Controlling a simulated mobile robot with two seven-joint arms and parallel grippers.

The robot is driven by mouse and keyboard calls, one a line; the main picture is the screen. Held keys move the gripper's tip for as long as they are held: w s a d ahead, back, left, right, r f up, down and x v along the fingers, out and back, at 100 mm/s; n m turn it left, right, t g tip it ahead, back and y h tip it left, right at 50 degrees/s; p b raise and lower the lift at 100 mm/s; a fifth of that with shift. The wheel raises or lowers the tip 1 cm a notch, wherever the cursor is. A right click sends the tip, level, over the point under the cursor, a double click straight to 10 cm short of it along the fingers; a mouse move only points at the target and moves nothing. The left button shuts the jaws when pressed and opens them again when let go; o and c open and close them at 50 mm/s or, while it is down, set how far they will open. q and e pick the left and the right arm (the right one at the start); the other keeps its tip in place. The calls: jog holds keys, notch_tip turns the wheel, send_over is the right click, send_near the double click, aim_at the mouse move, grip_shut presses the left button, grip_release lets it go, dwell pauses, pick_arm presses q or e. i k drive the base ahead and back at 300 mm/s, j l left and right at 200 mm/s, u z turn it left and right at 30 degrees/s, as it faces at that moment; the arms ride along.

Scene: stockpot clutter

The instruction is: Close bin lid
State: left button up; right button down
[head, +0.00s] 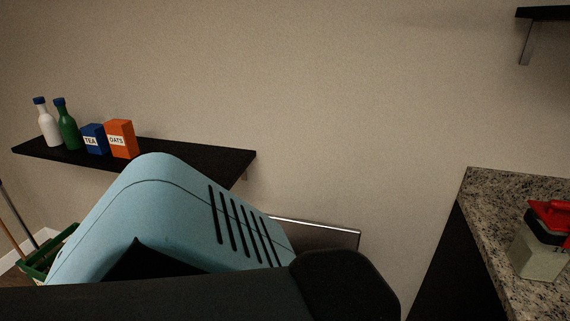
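A flat panel with a bright metallic edge (325,232) shows low against the wall, right of the middle. It may be the bin's raised lid, but I cannot tell for sure. Its lower part is hidden behind my own blue and black arm parts, which fill the lower middle of the view. No bin body can be made out. Neither my left nor my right gripper is in view.
A black wall shelf (195,158) at left holds a white bottle (48,126), a green bottle (67,126), a blue tea box (94,139) and an orange oats box (121,139). A green container (38,270) is lower left. A granite counter (495,215) with a red-topped item (541,248) is right.

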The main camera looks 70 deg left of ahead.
aim_at(304, 235)
jog(key=k+l, duration=0.15)
jog(key=k, duration=0.5)
jog(key=k+l, duration=0.2)
jog(key=k, duration=0.5)
jog(key=u, duration=1.35)
jog(key=i+j+z, duration=0.35)
jog(key=i+j, duration=0.3)
jog(key=i+j+z, duration=0.35)
jog(key=i+j, duration=0.3)
jog(key=j, duration=0.2)
